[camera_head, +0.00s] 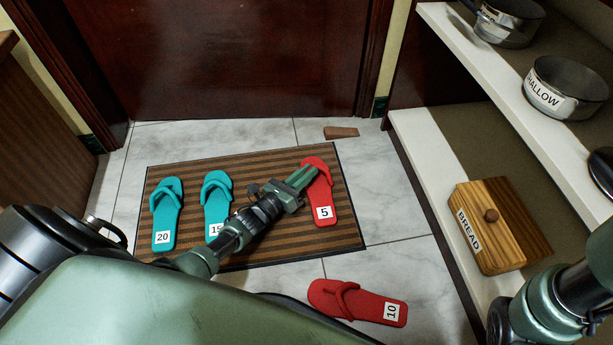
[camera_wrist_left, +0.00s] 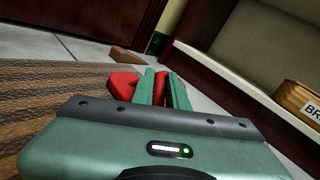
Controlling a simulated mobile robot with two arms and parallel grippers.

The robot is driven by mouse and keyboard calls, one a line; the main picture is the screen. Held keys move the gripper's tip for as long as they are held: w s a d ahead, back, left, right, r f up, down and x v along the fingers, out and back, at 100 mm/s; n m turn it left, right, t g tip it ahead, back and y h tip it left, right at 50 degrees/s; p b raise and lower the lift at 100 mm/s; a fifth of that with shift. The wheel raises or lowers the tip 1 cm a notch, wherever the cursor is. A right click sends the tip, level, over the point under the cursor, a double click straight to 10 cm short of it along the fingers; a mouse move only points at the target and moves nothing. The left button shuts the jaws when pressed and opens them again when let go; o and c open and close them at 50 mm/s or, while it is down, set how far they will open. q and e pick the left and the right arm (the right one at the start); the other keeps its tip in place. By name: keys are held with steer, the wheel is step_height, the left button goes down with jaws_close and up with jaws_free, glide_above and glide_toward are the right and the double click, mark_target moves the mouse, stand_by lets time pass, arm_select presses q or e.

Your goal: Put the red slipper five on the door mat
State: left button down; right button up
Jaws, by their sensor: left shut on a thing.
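The red slipper five (camera_head: 319,195) is over the right part of the brown striped door mat (camera_head: 279,239), with its toe toward the door. It looks flat, but I cannot tell whether its whole sole touches the mat. My left gripper (camera_head: 304,179) is shut on its strap area, which the fingers partly hide. In the left wrist view the fingers (camera_wrist_left: 165,88) have red slipper parts (camera_wrist_left: 122,84) between and beside them. My right gripper is not in view; only part of my right arm shows at the lower right.
Teal slippers twenty (camera_head: 165,215) and fifteen (camera_head: 217,192) lie on the mat's left and middle. Red slipper ten (camera_head: 350,301) lies on the tiles in front. A brown wedge (camera_head: 341,132) is near the door. Shelves at right hold pots (camera_head: 566,86) and a bread box (camera_head: 486,240).

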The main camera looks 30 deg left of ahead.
arm_select(q)
steer(key=c, duration=1.4)
jaws_free()
